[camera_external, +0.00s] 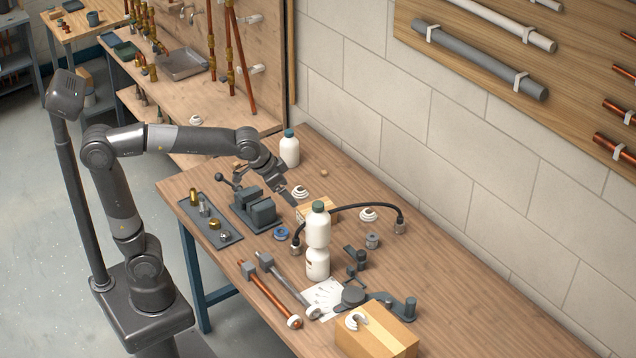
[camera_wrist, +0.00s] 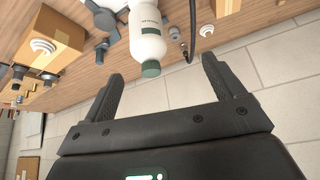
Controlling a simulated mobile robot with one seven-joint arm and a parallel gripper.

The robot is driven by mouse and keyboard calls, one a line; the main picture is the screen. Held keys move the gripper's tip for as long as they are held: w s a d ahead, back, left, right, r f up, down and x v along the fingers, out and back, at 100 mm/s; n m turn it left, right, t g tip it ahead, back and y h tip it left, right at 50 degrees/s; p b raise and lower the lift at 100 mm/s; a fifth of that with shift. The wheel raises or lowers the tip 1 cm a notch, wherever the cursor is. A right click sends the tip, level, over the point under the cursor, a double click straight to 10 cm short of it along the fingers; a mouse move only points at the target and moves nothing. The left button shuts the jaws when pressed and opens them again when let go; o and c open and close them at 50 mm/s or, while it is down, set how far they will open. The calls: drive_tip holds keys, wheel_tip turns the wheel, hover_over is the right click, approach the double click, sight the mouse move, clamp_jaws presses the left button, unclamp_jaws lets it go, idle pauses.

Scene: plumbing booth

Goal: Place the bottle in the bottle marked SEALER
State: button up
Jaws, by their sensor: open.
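In the external view a white bottle (camera_external: 318,228) with a green cap stands mid-table. It appears directly above another white bottle (camera_external: 317,264) with a small label, whose top is hidden; I cannot tell for certain whether it rests on it. Another white bottle (camera_external: 289,150) with a green cap stands upright near the back wall. My gripper (camera_external: 288,191) is open and empty, up and left of the mid-table bottles. In the wrist view a white bottle (camera_wrist: 148,35) with a labelled side points its cap toward the gap of my gripper (camera_wrist: 162,70); its label is too small to read.
A vise (camera_external: 257,210) and a tray of fittings (camera_external: 211,219) lie to the left. A black hose (camera_external: 350,206) curves behind the mid-table bottles. A cardboard box (camera_external: 375,335), pipe tools and a paper sheet lie in front. The table's right back is clear.

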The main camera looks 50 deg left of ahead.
drive_tip(key=s+a+f+n, duration=0.1)
drive_tip(key=s+a+f, duration=0.3)
drive_tip(key=s+a, duration=0.4)
drive_tip(key=s+a+f+n+y, duration=0.1)
drive_tip(key=s+a+f, duration=0.3)
drive_tip(key=s+a, duration=0.4)
drive_tip(key=a+n, duration=0.1)
drive_tip(key=a, duration=0.1)
drive_tip(key=shift+s+a+y, duration=0.2)
drive_tip(key=shift+a+y, duration=0.1)
drive_tip(key=shift+a, duration=0.1)
